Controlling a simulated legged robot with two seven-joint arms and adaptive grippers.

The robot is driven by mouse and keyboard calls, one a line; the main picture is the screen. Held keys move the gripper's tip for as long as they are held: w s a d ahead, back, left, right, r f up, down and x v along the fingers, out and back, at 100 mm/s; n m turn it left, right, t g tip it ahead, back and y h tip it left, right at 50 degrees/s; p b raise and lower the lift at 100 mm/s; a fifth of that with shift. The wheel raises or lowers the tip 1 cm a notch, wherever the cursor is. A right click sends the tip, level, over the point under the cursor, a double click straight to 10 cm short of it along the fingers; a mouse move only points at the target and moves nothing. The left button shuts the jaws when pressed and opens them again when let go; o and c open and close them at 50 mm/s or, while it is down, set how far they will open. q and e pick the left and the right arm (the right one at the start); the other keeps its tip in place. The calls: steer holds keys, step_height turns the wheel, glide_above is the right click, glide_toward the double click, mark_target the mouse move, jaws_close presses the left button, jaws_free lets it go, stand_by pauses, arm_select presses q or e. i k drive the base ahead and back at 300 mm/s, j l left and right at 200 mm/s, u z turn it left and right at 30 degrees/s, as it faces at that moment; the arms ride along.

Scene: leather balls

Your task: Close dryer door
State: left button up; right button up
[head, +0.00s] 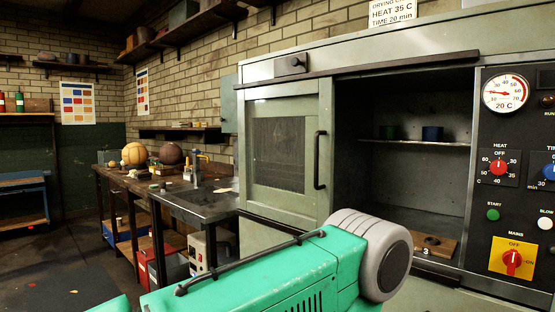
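The dryer (410,62) is a large grey-green metal cabinet on the right. Its door (314,97) has a mesh window and a black vertical handle (319,160) at its right edge. The door sits at the left part of the front, under a dark horizontal rail (400,66). The right part of the front is open and shows a dark interior (400,180) with a shelf (415,143). A green arm link of mine covers the area below the door. Neither of my grippers is in view.
A control panel (505,140) with dial and knobs is right of the opening. Two small cups (432,133) stand on the shelf, and a board marked 3 (436,245) lies below. A workbench (170,192) with balls stands at the left. Open floor (70,265) lies left of it.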

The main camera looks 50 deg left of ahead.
mark_target(324, 141)
steer(key=u, duration=1.65)
steer(key=i+j+z, duration=0.1)
steer(key=j+z, duration=0.15)
steer(key=z, duration=0.2)
steer(key=j+z, duration=0.3)
steer(key=z, duration=0.15)
steer(key=i, duration=0.05)
